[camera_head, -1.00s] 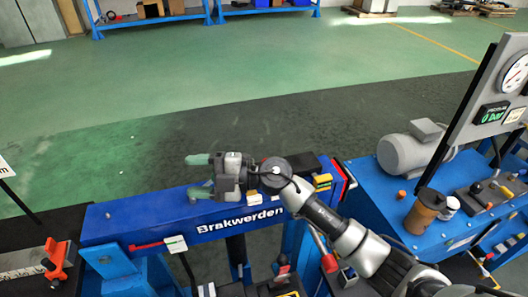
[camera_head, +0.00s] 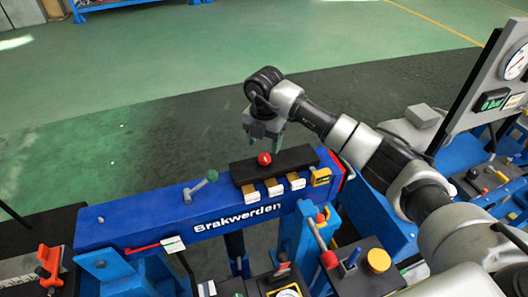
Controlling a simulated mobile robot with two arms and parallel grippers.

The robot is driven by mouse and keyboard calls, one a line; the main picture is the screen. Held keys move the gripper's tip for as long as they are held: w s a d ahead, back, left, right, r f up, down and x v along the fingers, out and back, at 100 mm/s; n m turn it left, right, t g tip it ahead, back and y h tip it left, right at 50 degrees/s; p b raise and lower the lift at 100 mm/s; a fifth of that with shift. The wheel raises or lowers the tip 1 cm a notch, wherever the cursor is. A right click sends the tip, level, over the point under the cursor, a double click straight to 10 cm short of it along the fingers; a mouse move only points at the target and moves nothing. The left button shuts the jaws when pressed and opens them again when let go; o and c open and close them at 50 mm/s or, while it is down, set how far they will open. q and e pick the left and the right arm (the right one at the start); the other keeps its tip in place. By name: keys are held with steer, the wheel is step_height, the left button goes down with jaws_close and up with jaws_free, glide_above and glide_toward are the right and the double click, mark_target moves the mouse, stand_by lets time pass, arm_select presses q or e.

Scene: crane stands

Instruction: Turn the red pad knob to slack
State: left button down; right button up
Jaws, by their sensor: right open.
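The red knob (camera_head: 264,159) sits on a black block (camera_head: 296,159) on top of the blue beam marked "Brakwerden" (camera_head: 130,224). White label cards (camera_head: 275,187) stand along the block's front; their text is too small to read. My right gripper (camera_head: 264,142) is open and points down just above and behind the red knob in the picture. Its greenish fingertips are apart with nothing between them; I cannot tell whether either touches the knob. My left gripper is not in view.
A green-tipped lever (camera_head: 203,186) rises from the beam left of the block. A yellow device (camera_head: 320,176) sits at the block's right end. A red-handled lever (camera_head: 328,258) and a yellow knob (camera_head: 378,260) stand in front. A gauge panel (camera_head: 490,85) is at right.

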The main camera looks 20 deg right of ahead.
mark_target(264, 157)
step_height(264, 157, down, 6)
steer(key=shift+r+p, duration=0.1)
steer(key=shift+p, duration=0.45)
steer(key=c, duration=0.9)
steer(key=shift+c, duration=0.2)
